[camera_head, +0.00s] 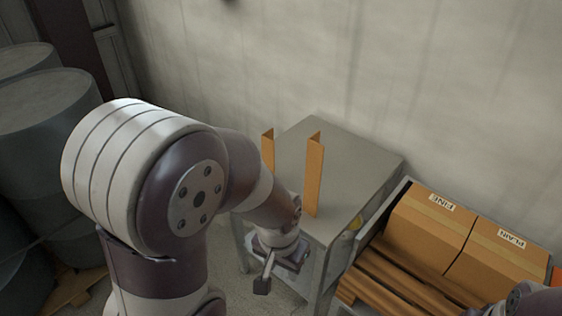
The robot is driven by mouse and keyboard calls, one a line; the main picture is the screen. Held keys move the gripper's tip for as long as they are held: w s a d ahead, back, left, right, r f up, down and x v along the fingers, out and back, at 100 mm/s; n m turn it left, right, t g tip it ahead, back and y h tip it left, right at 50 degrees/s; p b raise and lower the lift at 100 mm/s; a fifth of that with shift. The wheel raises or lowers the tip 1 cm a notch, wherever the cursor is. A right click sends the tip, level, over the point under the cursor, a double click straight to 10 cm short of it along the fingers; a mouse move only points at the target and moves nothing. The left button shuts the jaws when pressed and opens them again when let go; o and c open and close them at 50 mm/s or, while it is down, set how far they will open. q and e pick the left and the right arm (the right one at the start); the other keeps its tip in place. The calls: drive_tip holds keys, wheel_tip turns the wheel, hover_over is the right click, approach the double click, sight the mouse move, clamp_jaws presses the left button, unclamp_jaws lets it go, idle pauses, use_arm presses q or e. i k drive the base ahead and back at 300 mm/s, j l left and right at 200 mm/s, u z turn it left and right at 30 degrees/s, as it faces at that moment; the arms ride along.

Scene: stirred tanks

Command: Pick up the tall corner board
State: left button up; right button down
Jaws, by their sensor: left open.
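Two orange-brown corner boards stand upright on a grey table (365,165). The right corner board (314,176) shows nearly whole, near the table's front edge. The left corner board (268,148) shows only its upper part, as my left arm hides its lower part. I cannot tell for certain which board is the taller one. My left gripper (267,274) is open and empty, pointing down in front of the table, below and left of the right board and apart from it. One of its fingers shows clearly. My right gripper is out of view.
Two cardboard boxes, labelled FINE (432,228) and another (500,258), sit on a wooden pallet (410,284) right of the table. Grey drums (45,105) stand at the left. A pale wall (300,60) rises behind the table. The tabletop right of the boards is bare.

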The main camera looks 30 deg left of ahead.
sight(315, 150)
drive_tip(key=u, duration=0.75)
